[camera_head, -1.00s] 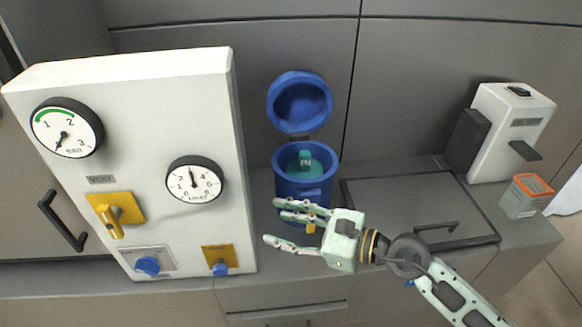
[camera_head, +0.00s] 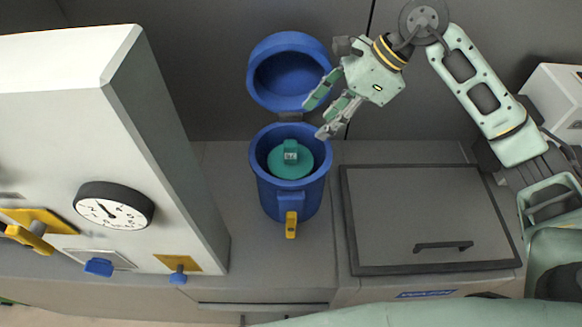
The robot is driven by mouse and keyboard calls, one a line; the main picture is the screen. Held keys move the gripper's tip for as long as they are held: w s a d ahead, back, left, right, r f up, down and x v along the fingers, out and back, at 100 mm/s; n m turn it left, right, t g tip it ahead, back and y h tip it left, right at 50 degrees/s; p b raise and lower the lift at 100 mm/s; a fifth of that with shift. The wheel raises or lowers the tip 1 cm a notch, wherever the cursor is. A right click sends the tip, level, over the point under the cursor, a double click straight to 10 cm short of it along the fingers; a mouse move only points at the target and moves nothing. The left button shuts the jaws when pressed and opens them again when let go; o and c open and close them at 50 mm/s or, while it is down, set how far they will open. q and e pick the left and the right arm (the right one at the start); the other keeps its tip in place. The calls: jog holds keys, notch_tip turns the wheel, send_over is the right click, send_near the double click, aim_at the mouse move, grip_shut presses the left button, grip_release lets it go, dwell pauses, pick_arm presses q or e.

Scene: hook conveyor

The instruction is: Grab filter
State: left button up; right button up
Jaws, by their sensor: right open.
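The teal filter (camera_head: 289,158), a round piece with a raised square grip on top, sits inside the blue canister (camera_head: 291,196). The canister stands on the grey counter with its blue lid (camera_head: 289,75) swung open behind it. A yellow latch (camera_head: 291,225) hangs at the canister's front. My right gripper (camera_head: 322,117) is open and empty, up and to the right of the filter, near the lid's right edge and apart from the filter. My left gripper is not in view.
A white panel (camera_head: 70,110) with a gauge (camera_head: 114,206), a yellow lever and blue knobs stands at left. Right of the canister is a flat grey hatch (camera_head: 420,210) with a dark handle. A white machine (camera_head: 555,95) stands at far right.

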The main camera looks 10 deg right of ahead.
aim_at(296, 144)
jog(key=x, duration=0.1)
jog(key=p+x, duration=0.1)
jog(key=x, duration=0.3)
jog(key=shift+s+a+r+p, duration=0.1)
jog(key=shift+s+a+p, duration=0.1)
jog(key=shift+a+p, duration=0.15)
jog(key=p+x, duration=0.3)
jog(key=x, duration=0.1)
jog(key=shift+a, duration=0.2)
jog(key=shift+a+f, duration=0.2)
jog(key=shift+f, duration=0.4)
jog(key=c, duration=1.1)
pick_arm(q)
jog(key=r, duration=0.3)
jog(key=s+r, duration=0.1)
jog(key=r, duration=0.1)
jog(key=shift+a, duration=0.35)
pick_arm(e)
grip_shut()
jog(key=shift+w, duration=0.1)
